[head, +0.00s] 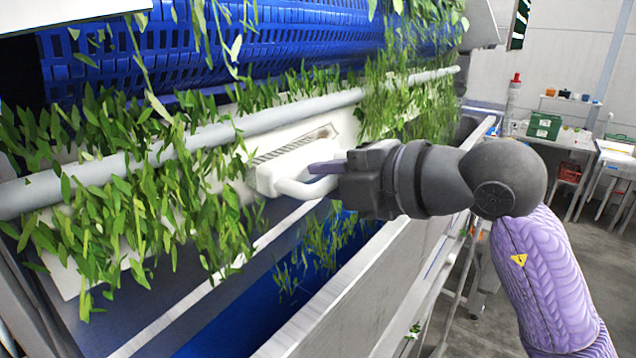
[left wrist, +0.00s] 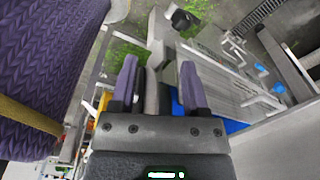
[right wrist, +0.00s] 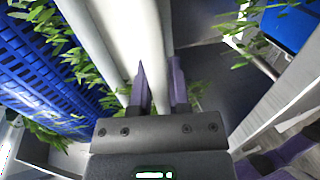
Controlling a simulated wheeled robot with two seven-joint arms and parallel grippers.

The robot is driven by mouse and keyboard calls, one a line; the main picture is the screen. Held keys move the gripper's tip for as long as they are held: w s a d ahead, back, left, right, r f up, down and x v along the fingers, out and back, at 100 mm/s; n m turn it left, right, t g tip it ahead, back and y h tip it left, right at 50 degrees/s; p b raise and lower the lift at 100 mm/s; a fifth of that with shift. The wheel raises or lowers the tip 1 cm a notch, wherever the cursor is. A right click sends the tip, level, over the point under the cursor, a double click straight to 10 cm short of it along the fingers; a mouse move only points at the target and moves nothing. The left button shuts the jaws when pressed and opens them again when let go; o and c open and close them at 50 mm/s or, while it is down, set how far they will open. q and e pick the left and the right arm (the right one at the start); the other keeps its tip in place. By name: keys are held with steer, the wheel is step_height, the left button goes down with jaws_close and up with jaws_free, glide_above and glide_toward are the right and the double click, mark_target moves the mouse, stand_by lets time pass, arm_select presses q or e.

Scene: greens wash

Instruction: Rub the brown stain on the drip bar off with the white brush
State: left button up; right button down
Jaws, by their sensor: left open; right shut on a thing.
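The white brush (head: 268,180) is in the head view, with its looped handle in the purple fingers of my right gripper (head: 325,168). Its dark bristle edge lies along the white drip bar (head: 238,170), beneath the grey pipe; whether it presses on it is unclear. A brown stain (head: 322,132) shows on the drip bar just beyond the brush, to its upper right. My right gripper also shows in the right wrist view (right wrist: 160,90), its fingers close together. My left gripper (left wrist: 160,82) is open in the left wrist view and out of the head view.
Leafy greens (head: 110,190) hang over the grey pipe (head: 280,117) and partly cover the drip bar on both sides. A blue perforated drum (head: 280,40) is behind. A metal-walled trough (head: 350,285) lies below. A bench with a green box (head: 544,126) stands at the far right.

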mark_target(320, 191)
steer(key=shift+w+d, duration=0.55)
steer(key=shift+w, duration=0.25)
steer(key=shift+w+d, duration=0.5)
steer(key=shift+w, duration=0.35)
steer(key=shift+w+d, duration=0.55)
steer(key=shift+w, duration=0.25)
steer(key=shift+w+d, duration=2.2)
steer(key=shift+w, duration=0.85)
steer(key=s+a+b, duration=0.1)
steer(key=s, duration=0.1)
steer(key=s+a+b, duration=0.1)
steer(key=s+a, duration=0.2)
steer(key=shift+s+b, duration=0.35)
steer(key=shift+b, duration=0.05)
steer(key=s+a+b, duration=0.2)
steer(key=s, duration=0.1)
steer(key=s+a+b, duration=0.1)
steer(key=shift+s+a+f, duration=0.1)
steer(key=shift+s+a, duration=0.2)
steer(key=shift+s, duration=0.1)
steer(key=shift+s+a, duration=0.25)
steer(key=shift+s, duration=0.1)
steer(key=shift+s+a+b, duration=0.5)
steer(key=shift+s+b, duration=0.15)
steer(key=shift+s+a, duration=0.45)
steer(key=shift+s, duration=0.15)
